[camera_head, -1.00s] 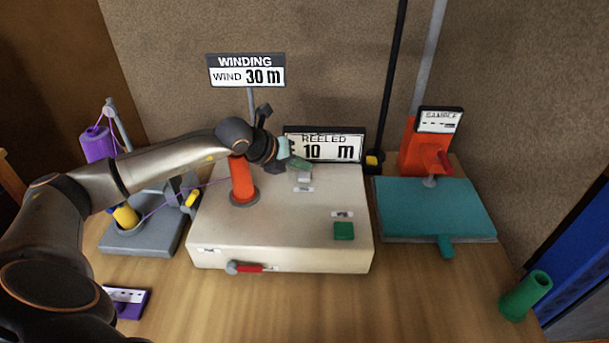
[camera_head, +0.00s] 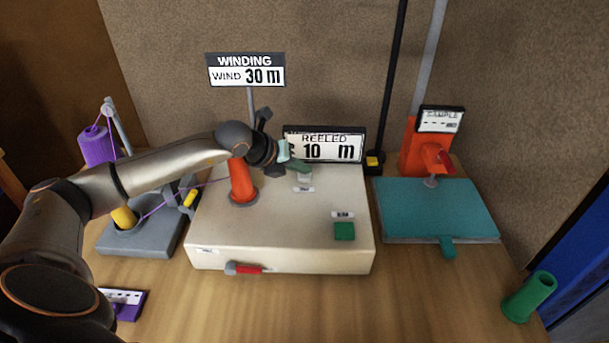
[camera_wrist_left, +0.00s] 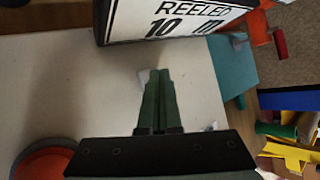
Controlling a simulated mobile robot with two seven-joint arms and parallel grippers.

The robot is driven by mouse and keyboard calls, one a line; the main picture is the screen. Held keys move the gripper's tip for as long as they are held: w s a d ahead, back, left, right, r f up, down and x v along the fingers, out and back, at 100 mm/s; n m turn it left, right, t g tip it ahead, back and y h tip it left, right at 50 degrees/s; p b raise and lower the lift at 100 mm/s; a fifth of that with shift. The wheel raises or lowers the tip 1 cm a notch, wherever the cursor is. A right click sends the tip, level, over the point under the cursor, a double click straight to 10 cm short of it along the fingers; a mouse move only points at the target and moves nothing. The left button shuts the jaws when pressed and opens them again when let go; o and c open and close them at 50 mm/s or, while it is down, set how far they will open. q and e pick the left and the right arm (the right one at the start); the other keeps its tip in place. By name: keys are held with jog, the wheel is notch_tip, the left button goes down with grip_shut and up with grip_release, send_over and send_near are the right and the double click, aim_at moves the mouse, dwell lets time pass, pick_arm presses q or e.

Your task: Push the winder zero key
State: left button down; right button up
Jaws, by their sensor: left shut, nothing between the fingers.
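The winder (camera_head: 280,240) is a cream box on the table with an orange-red spool (camera_head: 242,180) on top. A small pale grey key (camera_head: 305,178) sits near its back, with a small label in front; I cannot read the label. My left gripper (camera_head: 307,169) is shut and empty, its green fingertips right at or just above this key. Whether they touch it I cannot tell. In the left wrist view the closed fingers (camera_wrist_left: 159,74) hide most of the key. A green key (camera_head: 344,231) is nearer the front right. My right gripper is not in view.
The "REELED 10 m" display (camera_head: 325,145) stands close behind the fingers. The "WINDING, WIND 30 m" sign (camera_head: 246,70) rises behind. A teal board (camera_head: 440,208) lies to the right, a yarn stand (camera_head: 140,238) to the left. A red-handled lever (camera_head: 246,268) is on the winder's front.

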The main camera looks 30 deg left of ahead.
aim_at(301, 177)
pick_arm(q)
jog(key=shift+f, duration=0.3)
dwell(0.5)
jog(key=shift+r, duration=0.9)
jog(key=shift+r+p, duration=1.65)
jog(key=shift+r, duration=0.9)
